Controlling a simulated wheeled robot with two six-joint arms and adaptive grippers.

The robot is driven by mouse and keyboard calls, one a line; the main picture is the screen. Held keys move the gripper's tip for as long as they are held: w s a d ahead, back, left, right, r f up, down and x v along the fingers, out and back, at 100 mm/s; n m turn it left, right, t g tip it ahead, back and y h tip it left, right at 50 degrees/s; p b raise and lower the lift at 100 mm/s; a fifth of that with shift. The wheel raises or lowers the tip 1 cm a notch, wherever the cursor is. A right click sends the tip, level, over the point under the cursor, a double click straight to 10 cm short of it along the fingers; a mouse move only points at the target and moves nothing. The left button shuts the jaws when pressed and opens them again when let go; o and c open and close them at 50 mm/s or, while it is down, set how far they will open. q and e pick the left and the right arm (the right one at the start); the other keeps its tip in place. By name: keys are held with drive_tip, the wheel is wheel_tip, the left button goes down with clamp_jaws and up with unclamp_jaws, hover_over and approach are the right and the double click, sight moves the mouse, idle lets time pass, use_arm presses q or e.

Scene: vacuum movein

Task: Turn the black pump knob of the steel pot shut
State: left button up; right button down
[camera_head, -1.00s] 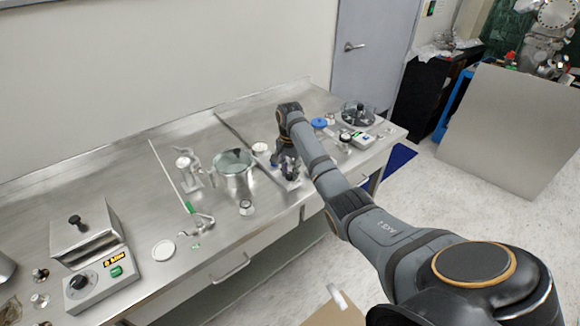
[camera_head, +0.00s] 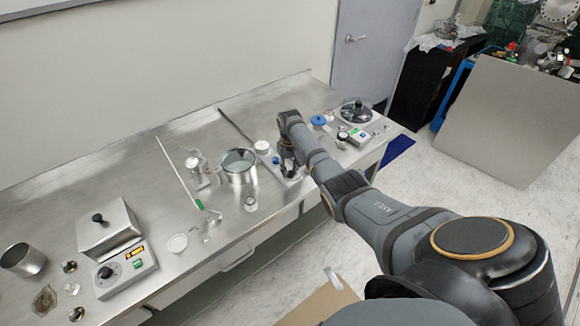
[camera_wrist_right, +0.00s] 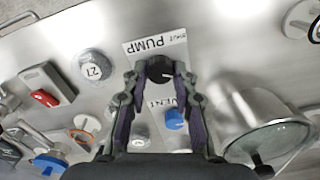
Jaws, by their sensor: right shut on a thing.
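The steel pot (camera_head: 240,177) with a glass top stands on the bench, left of my right gripper. In the right wrist view the pot (camera_wrist_right: 240,103) is at the right. My right gripper (camera_wrist_right: 160,70) is shut on the black pump knob (camera_wrist_right: 160,67), with a fingertip on each side of it. The knob sits beside a white label reading PUMP (camera_wrist_right: 158,44). In the head view my right gripper (camera_head: 288,168) points down at the plate right of the pot, and its arm hides the knob. My left gripper is not in view.
A blue vent knob (camera_wrist_right: 174,119) sits close to the fingers. A round weight marked 21 (camera_wrist_right: 92,65) is to the left. A hot plate with a steel box (camera_head: 110,228) stands at the left of the bench.

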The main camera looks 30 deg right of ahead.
sight(289, 172)
drive_tip(key=n+p, duration=0.1)
drive_tip(key=n, duration=0.4)
drive_tip(key=shift+a, duration=0.1)
drive_tip(key=shift+n, duration=0.3)
idle(0.4)
drive_tip(key=c, duration=1.1)
unclamp_jaws()
drive_tip(key=shift+o, duration=0.2)
drive_tip(key=shift+r, duration=0.3)
wheel_tip(289, 172, up, 11)
drive_tip(key=shift+r, duration=0.2)
